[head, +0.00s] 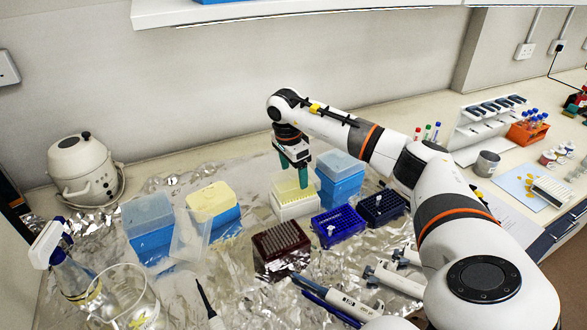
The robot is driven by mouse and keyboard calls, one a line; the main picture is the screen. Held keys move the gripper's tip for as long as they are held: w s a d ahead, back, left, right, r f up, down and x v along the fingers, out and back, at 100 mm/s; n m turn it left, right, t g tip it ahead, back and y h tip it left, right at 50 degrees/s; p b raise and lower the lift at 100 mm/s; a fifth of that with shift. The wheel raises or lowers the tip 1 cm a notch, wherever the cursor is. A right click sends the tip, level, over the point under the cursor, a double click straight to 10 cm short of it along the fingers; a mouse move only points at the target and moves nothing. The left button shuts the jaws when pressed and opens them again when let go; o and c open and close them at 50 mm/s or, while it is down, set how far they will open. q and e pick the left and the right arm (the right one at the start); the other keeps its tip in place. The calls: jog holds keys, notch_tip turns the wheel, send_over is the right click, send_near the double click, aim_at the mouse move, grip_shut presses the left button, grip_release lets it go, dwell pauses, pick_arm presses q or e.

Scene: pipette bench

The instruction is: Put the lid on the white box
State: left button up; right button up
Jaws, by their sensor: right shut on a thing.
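The white box (296,210) stands on the foil in the middle of the head view. A pale yellow, see-through lid (290,190) is directly over it, lined up with the box top. I cannot tell whether its rim is fully seated. My right gripper (293,170) points down from above, its teal fingers shut on the lid and partly covering it. My left gripper is not in view.
A blue box (341,187) with a clear lid stands close behind on the right. Blue racks (338,224) and a dark red rack (281,248) are in front. Yellow-topped (213,198) and blue (149,222) boxes stand left. Pipettes (340,302) lie at the front.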

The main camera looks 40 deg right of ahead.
aim_at(289, 180)
jog(key=shift+f, duration=0.15)
jog(key=shift+f+b, duration=0.45)
jog(key=shift+f, duration=0.25)
dwell(0.3)
jog(key=shift+f, duration=0.45)
dwell(0.3)
jog(key=o, duration=1)
jog(key=shift+c, duration=0.2)
notch_tip(289, 180, up, 12)
jog(key=a+b, duration=0.1)
jog(key=b, duration=0.1)
jog(key=shift+w+a, duration=0.15)
jog(key=shift+a, duration=0.1)
